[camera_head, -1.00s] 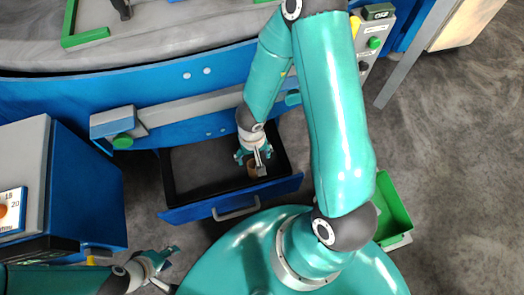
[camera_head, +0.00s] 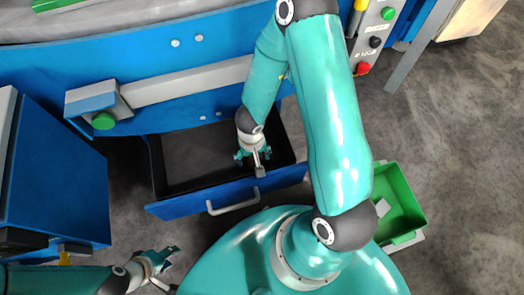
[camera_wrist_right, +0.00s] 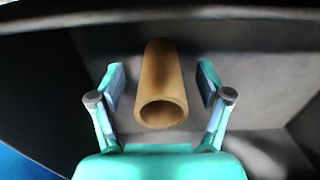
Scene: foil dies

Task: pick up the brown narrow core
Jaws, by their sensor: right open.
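The brown narrow core (camera_wrist_right: 161,85) is a hollow tan tube lying in the dark drawer in the right wrist view, its open end toward me. My right gripper (camera_wrist_right: 161,84) is open, with one finger on each side of the tube and a gap on both sides. In the head view my right gripper (camera_head: 254,163) is inside the open drawer near its right front corner; the core is hidden there. My left gripper (camera_head: 167,264) is at the lower left over the floor, apart from the drawer; its fingers are too small to judge.
The open drawer (camera_head: 175,185) has dark walls and a blue front with a handle (camera_head: 233,205). A blue machine (camera_head: 140,60) rises behind it. A blue cabinet (camera_head: 60,185) stands at left. A green bin (camera_head: 400,200) is on the floor at right.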

